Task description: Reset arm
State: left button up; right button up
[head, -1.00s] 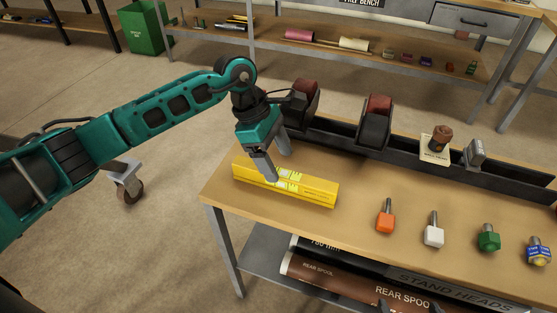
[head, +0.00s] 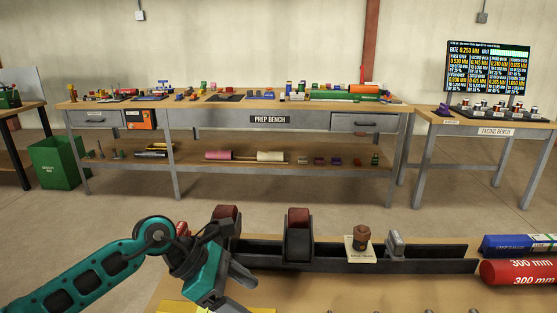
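My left arm comes in from the lower left, and my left gripper (head: 238,290) is over the near bench, its two grey fingers apart with nothing seen between them. A strip of the yellow level (head: 185,308) shows at the bottom edge below the gripper; most of it is cut off. My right gripper is not in the head view.
A dark rail (head: 330,262) with red-topped rests (head: 298,235) runs along the near bench behind the gripper. A brown part on a card (head: 360,245) and a grey clamp (head: 395,246) stand there. Red (head: 520,272) and blue (head: 515,244) cylinders lie right. The prep bench (head: 270,120) is beyond open floor.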

pick_arm(q)
jog(key=s+d+r+n+t+h, duration=0.2)
jog(key=d+r+n+h, duration=0.1)
jog(key=d+r+h, duration=0.3)
notch_tip(320, 180, up, 8)
jog(key=w+a+r+n+t+h, duration=0.1)
jog(key=w+n+t+h, duration=0.1)
jog(key=n+t, duration=1.1)
jog(key=s+a+f+n+y, duration=0.1)
jog(key=a+f+n+y, duration=0.7)
jog(key=n, duration=0.6)
jog(key=s+a+f+n+y, duration=0.2)
jog(key=a+f+n+y, duration=0.3)
jog(key=a+n+y, duration=0.65)
jog(key=s+d+f+n+g+h, duration=0.1)
jog(key=s+f+n+g, duration=0.45)
jog(key=s, duration=0.45)
jog(key=s+d+f+n+g+h, duration=0.15)
jog(key=s+f+n+g, duration=0.25)
jog(key=s+f+g, duration=0.45)
jog(key=w+d+f+t+h+p, duration=0.1)
jog(key=w+d+f+t+h, duration=0.1)
jog(key=w+f+t, duration=0.3)
jog(key=w+t, duration=0.1)
jog(key=t, duration=0.3)
jog(key=shift+p, duration=0.4)
jog(key=shift+w+r, duration=0.1)
jog(key=shift+w, duration=0.05)
